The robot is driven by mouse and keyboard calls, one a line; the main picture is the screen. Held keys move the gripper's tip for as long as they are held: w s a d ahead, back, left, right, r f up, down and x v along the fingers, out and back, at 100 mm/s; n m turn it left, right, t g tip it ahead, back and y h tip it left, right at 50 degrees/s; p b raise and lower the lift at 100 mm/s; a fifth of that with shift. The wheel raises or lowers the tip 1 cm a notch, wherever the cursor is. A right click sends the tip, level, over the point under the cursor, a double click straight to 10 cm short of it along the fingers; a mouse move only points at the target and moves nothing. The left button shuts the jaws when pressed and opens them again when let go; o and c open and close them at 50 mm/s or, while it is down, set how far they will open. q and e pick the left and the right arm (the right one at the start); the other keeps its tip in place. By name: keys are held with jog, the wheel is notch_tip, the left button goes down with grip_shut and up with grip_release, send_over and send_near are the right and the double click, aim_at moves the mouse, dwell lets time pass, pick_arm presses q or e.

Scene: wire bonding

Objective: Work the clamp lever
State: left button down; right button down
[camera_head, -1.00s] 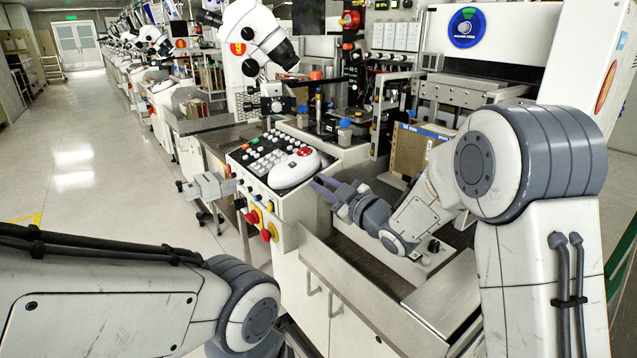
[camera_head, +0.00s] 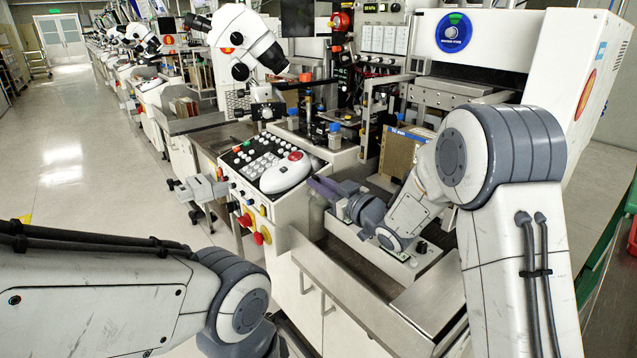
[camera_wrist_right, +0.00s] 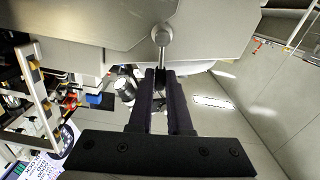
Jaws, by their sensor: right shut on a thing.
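The clamp lever (camera_wrist_right: 162,36) shows in the right wrist view as a metal rod with a round, shiny end below a large grey surface. Its lower part runs down between the dark fingers of my right gripper (camera_wrist_right: 160,85), which is shut on it. In the head view my right gripper (camera_head: 322,187) is low over the bench, just right of the white console, with its fingers pointing left. The lever cannot be made out there. My left arm comes in at the lower left, and its gripper is out of view.
A brown box (camera_head: 398,155) stands behind my right forearm. A grey block (camera_head: 196,189) juts out left of the console. The aisle floor (camera_head: 70,165) is clear.

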jog(key=shift+d+f, duration=0.15)
jog(key=c, duration=0.9)
grip_release()
jog(key=shift+o, duration=0.2)
jog(key=v, duration=1)
jog(key=shift+s, duration=0.2)
